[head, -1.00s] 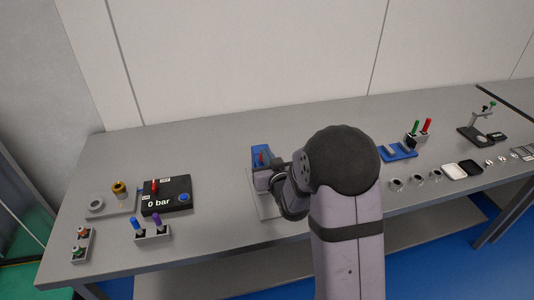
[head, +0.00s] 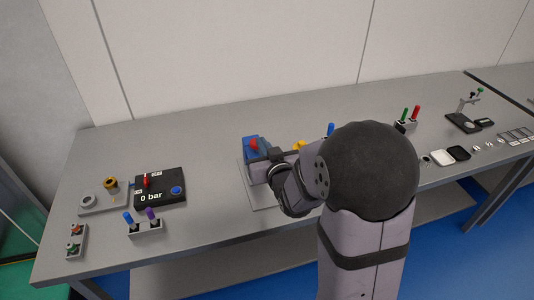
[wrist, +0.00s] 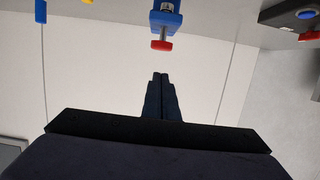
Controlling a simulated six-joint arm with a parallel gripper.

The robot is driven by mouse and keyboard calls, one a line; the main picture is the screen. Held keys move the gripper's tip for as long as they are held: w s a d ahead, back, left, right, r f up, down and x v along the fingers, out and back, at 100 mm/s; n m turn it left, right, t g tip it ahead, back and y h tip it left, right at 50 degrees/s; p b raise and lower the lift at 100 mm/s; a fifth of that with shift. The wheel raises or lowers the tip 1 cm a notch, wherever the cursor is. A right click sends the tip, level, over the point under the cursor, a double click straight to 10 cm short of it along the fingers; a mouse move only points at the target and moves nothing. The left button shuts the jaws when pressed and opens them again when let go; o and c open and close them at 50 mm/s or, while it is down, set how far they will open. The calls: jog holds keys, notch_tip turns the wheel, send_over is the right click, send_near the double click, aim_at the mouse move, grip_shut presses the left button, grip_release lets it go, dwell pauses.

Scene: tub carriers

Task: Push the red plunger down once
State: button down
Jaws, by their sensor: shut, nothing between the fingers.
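The red plunger (head: 254,144) shows as a red cap on a blue upright device (head: 250,155) near the middle of the bench. In the wrist view the red cap (wrist: 162,45) on its short stem and the blue body (wrist: 166,16) appear upside down at the top. My gripper (wrist: 160,76) is shut and empty. Its fingertips point toward the plunger, and a gap shows between them in the wrist view. In the head view my arm stands just right of the device and hides part of its base; the exact fingertip height is unclear.
Left of the device are a black "0 bar" panel (head: 160,188) with a red lever, and a block with blue and purple handles (head: 146,228). A yellow part (head: 299,146) and a blue handle (head: 330,129) stand behind my arm. Red and green handles (head: 409,116) stand farther right.

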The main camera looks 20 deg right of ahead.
jog(key=b+v, duration=0.2)
jog(key=b, duration=0.2)
jog(key=shift+s+a+f, duration=0.1)
jog(key=shift+f, duration=0.05)
jog(key=shift+s+b, duration=0.15)
jog(key=shift+b, duration=0.4)
jog(key=b+v, duration=0.1)
jog(key=b, duration=0.2)
jog(key=shift+s+r, duration=0.3)
jog(key=shift+b, duration=0.3)
